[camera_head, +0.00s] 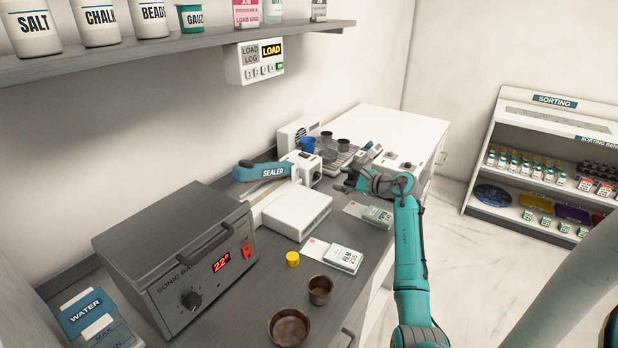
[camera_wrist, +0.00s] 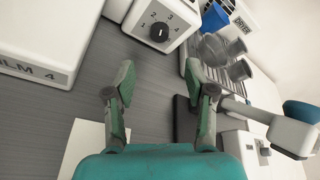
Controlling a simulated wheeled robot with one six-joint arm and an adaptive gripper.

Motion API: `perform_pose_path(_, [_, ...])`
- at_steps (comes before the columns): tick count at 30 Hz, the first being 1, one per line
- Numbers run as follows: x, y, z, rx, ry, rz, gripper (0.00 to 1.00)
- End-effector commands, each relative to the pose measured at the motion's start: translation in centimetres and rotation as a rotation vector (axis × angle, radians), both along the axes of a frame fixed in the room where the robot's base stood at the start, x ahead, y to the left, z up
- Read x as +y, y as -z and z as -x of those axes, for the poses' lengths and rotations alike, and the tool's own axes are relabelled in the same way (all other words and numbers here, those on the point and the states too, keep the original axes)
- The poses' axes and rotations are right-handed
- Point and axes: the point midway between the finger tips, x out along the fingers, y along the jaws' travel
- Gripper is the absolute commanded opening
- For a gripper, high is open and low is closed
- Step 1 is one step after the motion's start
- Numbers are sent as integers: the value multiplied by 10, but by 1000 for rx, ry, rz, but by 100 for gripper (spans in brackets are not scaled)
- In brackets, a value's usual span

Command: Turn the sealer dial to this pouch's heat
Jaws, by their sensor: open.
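The sealer (camera_head: 265,172) is a white unit with a blue handle marked SEALER, on the grey counter. Its black dial (camera_wrist: 159,32) faces me in the wrist view, with numbers 1 to 4 around it and a short white mark; I cannot tell its setting surely. The dial box also shows in the head view (camera_head: 304,168). A white pouch (camera_head: 343,258) with a green label that seems to read FLM 235 lies on the counter front. A second similar pouch (camera_head: 378,216) lies nearer the gripper. My gripper (camera_wrist: 158,78) is open and empty, short of the dial, its fingers apart.
A white block (camera_wrist: 35,45) left of the dial bears partly cut-off text, "ILM 4". A rack with cups (camera_wrist: 225,55) stands right of the dial. Bare counter lies below the dial.

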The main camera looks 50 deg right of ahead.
Motion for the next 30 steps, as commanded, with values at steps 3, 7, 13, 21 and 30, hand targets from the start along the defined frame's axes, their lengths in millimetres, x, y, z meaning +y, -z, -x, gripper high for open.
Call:
perform_pose_path(3, [0, 6, -18, 2, -3, -2, 55])
perform_pose_path(7, [-3, 13, -41, 1, -2, -3, 55])
perform_pose_path(13, [-6, 23, -71, 1, -2, -3, 55])
perform_pose_path(21, [-8, 29, -91, 0, -1, -3, 55])
perform_pose_path(30, [-8, 30, -93, 0, -1, -2, 55])
